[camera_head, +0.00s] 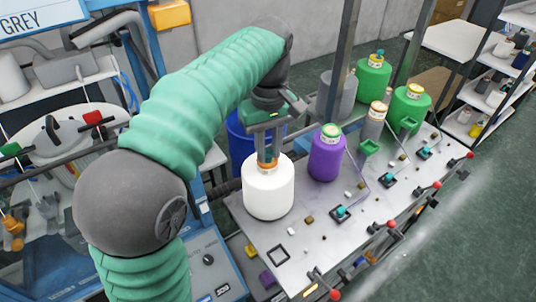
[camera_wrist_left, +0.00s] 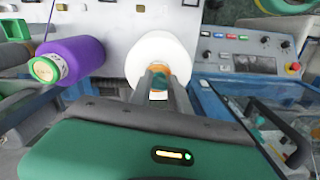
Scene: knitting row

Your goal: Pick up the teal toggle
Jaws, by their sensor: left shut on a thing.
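My left gripper (camera_head: 268,160) is directly above the white yarn cone (camera_head: 268,192), with its fingers pointing down at the cone's orange-ringed top. In the left wrist view, a small teal piece, which looks like the teal toggle (camera_wrist_left: 160,82), sits between the shut fingers. The fingers hide most of it, and I cannot tell whether it touches the cone. Other teal toggles stand in dark square mounts on the grey panel: a near one (camera_head: 340,212), a middle one (camera_head: 387,180) and a far one (camera_head: 424,153). My right gripper is not in view.
An empty dark square frame (camera_head: 278,255) lies on the panel's near end. A purple cone (camera_head: 326,155) stands right of the white one, with grey and green cones beyond. Red-knobbed levers (camera_head: 391,223) line the panel's front edge. A blue bin (camera_head: 240,140) is behind.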

